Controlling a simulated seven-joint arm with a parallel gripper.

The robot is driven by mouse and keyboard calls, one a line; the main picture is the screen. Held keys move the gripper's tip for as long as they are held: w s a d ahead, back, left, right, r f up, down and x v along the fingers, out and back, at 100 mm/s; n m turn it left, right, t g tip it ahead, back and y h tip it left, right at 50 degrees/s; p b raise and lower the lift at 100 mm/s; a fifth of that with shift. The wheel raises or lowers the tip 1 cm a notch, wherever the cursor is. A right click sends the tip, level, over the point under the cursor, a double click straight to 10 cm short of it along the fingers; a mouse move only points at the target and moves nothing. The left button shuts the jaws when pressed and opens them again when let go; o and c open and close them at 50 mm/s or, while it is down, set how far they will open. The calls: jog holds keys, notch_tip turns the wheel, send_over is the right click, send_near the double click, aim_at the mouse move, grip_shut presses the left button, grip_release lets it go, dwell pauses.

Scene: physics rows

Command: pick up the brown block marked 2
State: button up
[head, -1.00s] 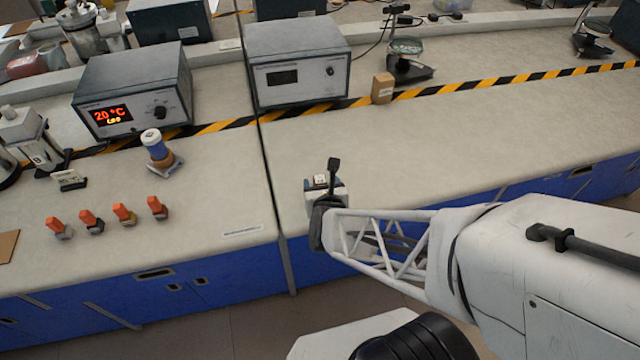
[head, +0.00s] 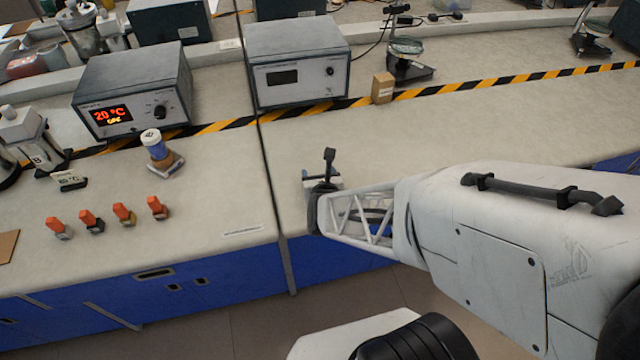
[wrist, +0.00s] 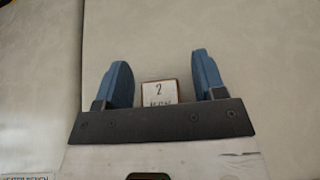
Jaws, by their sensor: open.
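The brown block marked 2 (wrist: 171,95) shows in the wrist view with a white label on top and brown edges. Its lower part is cut off by my gripper's dark base. My gripper (wrist: 160,62) is open, with one blue finger on each side of the block in the picture and gaps on both sides. I cannot tell how far the fingertips are above the bench or the block. In the head view my gripper (head: 325,184) is over the bench just right of the seam, and the block is hidden behind it.
Another brown block (head: 382,88) stands by the striped tape at the back. Two grey instruments (head: 297,63) (head: 135,90) stand behind.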

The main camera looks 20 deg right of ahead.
dwell(0.4)
jog(key=c, duration=1)
jog(key=shift+r, duration=0.15)
jog(key=shift+r, duration=0.6)
notch_tip(320, 180, up, 2)
jog(key=shift+r, duration=0.1)
jog(key=s, duration=0.5)
jog(key=s+r, duration=0.1)
jog(key=s, duration=0.4)
jog(key=s+d, duration=0.1)
jog(key=s, duration=0.5)
jog(key=shift+r, duration=0.15)
